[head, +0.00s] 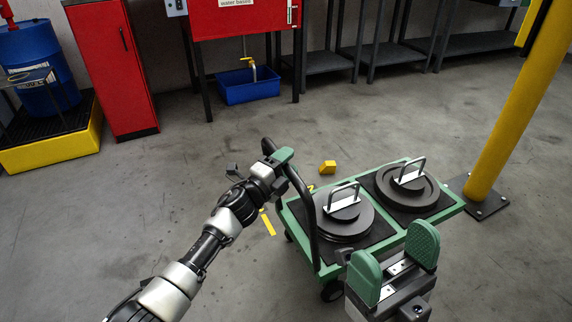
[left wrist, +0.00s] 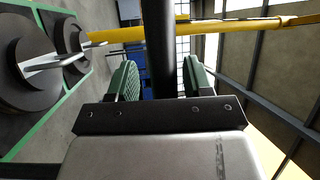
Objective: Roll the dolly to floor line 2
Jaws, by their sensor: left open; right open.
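The green dolly (head: 447,212) stands on the grey floor and carries two round dark weights (head: 346,218) (head: 407,187) with metal handles. Its black push handle (head: 299,190) rises at its left end. My left gripper (head: 277,158) is at the top of the handle. In the left wrist view the handle bar (left wrist: 158,45) passes between the two open green fingers, with gaps visible on both sides. My right gripper (head: 394,260) is open and empty, in front of the dolly's near side. A yellow floor marking (head: 267,223) shows left of the dolly; no line number is readable.
A yellow block (head: 328,167) lies behind the dolly. A yellow post (head: 510,110) stands close to its right end. A blue bin (head: 248,86), red cabinet (head: 112,65) and blue drum on a yellow spill tray (head: 60,150) are further back.

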